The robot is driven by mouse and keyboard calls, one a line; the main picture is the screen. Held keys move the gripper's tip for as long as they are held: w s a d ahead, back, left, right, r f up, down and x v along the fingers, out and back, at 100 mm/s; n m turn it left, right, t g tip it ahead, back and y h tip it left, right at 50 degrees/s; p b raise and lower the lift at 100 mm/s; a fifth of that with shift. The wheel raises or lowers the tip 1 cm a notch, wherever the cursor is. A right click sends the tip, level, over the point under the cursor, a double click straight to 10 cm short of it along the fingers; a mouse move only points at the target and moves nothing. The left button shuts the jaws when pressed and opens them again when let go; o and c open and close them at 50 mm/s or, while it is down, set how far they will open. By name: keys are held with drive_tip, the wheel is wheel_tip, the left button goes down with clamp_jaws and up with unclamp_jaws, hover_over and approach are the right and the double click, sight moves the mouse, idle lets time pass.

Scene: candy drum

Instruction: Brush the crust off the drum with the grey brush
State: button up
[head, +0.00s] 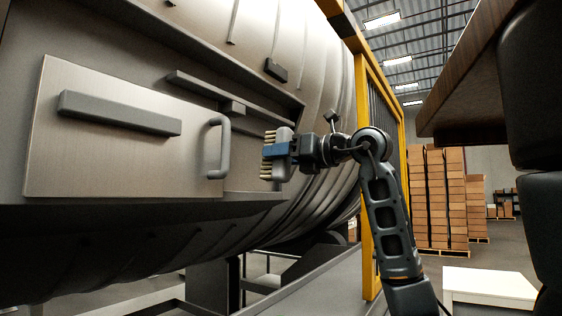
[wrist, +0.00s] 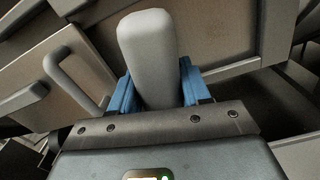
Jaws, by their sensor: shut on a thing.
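The grey brush (head: 284,136) is held upright in my gripper (head: 276,149), with its pale bristles pointing left towards the drum. The blue fingers are shut on the brush's grey body, which also shows between them in the wrist view (wrist: 148,50). The drum (head: 310,80) is a large ribbed metal cylinder filling the left and middle of the head view. The bristles are just right of the door's U-shaped handle; I cannot tell whether they touch anything. I cannot make out the crust clearly in either view.
A flat metal door (head: 95,165) with a grey bar and a U-shaped handle (head: 222,150) projects on the drum's front. A yellow frame (head: 364,90) stands just behind my arm. Stacked boxes (head: 436,195) and a white table (head: 490,287) are at right.

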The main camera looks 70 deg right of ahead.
sight(241, 156)
drive_tip(key=shift+r+n, duration=0.35)
drive_tip(key=shift+n, duration=0.55)
drive_tip(key=shift+w+n, duration=0.25)
drive_tip(key=shift+n, duration=0.05)
drive_tip(key=shift+x, duration=2.85)
drive_tip(key=shift+p+x, duration=0.4)
drive_tip(key=shift+x, duration=0.6)
drive_tip(key=shift+d, duration=0.15)
